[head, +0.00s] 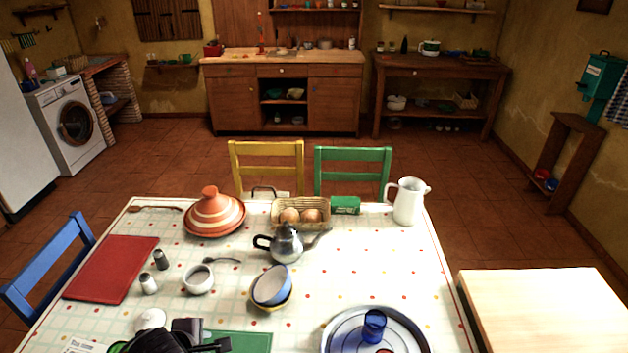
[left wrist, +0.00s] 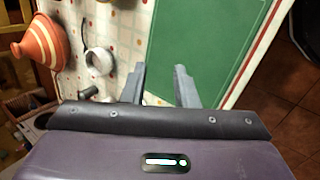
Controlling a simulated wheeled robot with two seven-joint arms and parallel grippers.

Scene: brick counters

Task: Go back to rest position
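My left gripper (head: 205,335) shows at the bottom of the head view as a dark shape over the near edge of the table. In the left wrist view its two grey fingers (left wrist: 161,84) are apart with nothing between them. A green board (left wrist: 208,45) lies on the table beyond the fingers; part of it (head: 245,341) also shows beside the gripper in the head view. My right gripper is not in view.
The table's patterned cloth (head: 350,262) holds a red board (head: 112,268), a striped tagine (head: 214,214), a metal teapot (head: 285,243), stacked bowls (head: 272,285), a white pitcher (head: 408,201) and a tray (head: 335,338) with a blue glass (head: 374,326). A pale wooden surface (head: 545,310) stands right.

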